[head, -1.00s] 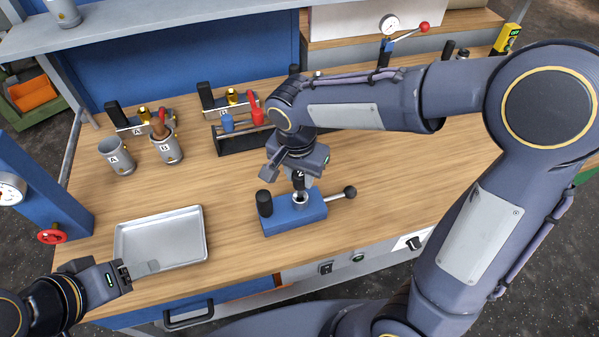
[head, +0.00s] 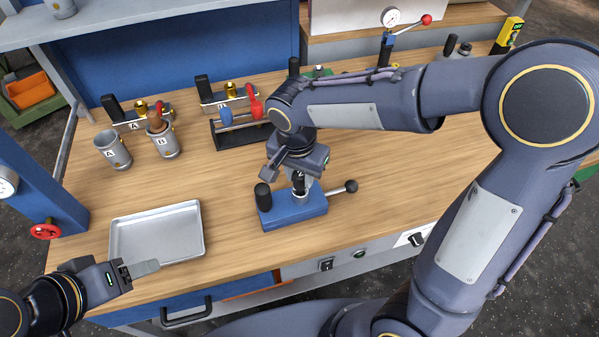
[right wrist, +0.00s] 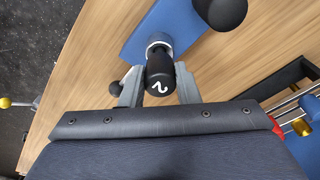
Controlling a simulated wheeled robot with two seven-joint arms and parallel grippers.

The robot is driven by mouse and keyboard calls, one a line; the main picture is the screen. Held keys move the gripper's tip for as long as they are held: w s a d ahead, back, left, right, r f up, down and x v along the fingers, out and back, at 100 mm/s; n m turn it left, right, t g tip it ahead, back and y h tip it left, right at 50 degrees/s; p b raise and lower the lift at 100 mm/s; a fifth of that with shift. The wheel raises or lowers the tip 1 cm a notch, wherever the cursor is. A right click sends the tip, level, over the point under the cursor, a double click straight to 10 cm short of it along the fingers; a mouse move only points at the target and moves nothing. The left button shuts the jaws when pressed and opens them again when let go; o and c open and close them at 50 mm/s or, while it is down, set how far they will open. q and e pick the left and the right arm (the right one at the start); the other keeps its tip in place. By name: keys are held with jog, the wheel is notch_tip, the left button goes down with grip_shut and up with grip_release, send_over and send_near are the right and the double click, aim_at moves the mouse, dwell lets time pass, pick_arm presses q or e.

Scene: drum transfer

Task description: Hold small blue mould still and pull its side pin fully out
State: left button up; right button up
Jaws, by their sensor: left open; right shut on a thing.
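The small blue mould (head: 278,218) stands on the wooden bench near its front edge, with a black upright knob on its left. Its side pin (head: 351,186) sticks out to the right as a rod with a dark ball end; the ball also shows in the right wrist view (right wrist: 115,88). My right gripper (right wrist: 160,88) is over the mould, shut on a black cylinder marked 2 (right wrist: 160,70). That cylinder is at the mould's metal collar; how deep it sits I cannot tell. My left gripper (head: 145,268) is open and empty by the tray's front, away from the mould.
A metal tray (head: 204,240) lies left of the mould. Grey cups A (head: 113,155) and B (head: 165,145) and a rack (head: 232,138) with red and blue handled tools stand behind. A gauge press with a red wheel (head: 46,231) is at far left. Bench right of the pin is clear.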

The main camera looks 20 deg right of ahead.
jog(key=shift+f+b, duration=0.35)
jog(key=shift+f, duration=0.1)
jog(key=o, duration=1.1)
jog(key=shift+r, duration=0.2)
jog(key=r, duration=0.7)
jog(key=shift+s+a+r, duration=0.25)
jog(key=shift+s, duration=0.05)
